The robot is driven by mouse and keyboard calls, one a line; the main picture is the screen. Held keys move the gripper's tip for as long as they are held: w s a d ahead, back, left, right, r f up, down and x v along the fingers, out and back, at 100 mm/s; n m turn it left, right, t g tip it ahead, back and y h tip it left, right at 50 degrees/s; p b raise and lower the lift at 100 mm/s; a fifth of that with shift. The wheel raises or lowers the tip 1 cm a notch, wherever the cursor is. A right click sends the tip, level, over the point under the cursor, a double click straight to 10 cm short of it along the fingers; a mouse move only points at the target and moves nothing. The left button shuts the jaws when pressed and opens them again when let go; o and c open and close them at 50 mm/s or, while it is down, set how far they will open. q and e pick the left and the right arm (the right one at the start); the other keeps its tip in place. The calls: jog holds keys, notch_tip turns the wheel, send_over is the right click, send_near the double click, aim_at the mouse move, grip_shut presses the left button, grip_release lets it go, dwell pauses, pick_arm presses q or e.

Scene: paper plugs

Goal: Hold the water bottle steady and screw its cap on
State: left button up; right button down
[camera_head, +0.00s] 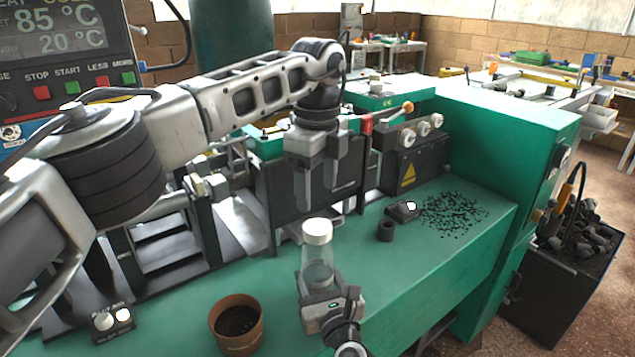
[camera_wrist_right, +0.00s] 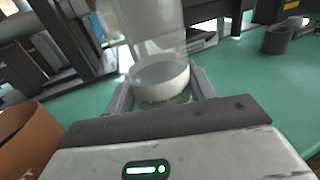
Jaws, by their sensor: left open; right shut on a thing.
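The water bottle (camera_head: 317,268) is clear and stands upright at the front of the green bench. A white cap (camera_head: 318,232) sits at its top; I cannot tell whether it is screwed tight. My right gripper (camera_head: 330,300) is shut around the bottle's lower part. In the right wrist view the clear bottle (camera_wrist_right: 152,35) rises out of the top edge, with a pale band low down between the fingers (camera_wrist_right: 160,92). My left gripper (camera_head: 320,200) points down with open fingers, just above the cap in the picture and apparently empty.
A brown pot (camera_head: 238,335) stands on the green bench (camera_head: 440,270) left of the bottle. A small dark cup (camera_head: 386,231), a small black box (camera_head: 403,210) and scattered black granules (camera_head: 455,212) lie to the right. Dark machinery (camera_head: 290,195) stands behind.

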aim_at(317, 226)
dwell(0.3)
pick_arm(q)
jog(key=shift+f, duration=4)
jog(key=c, duration=1)
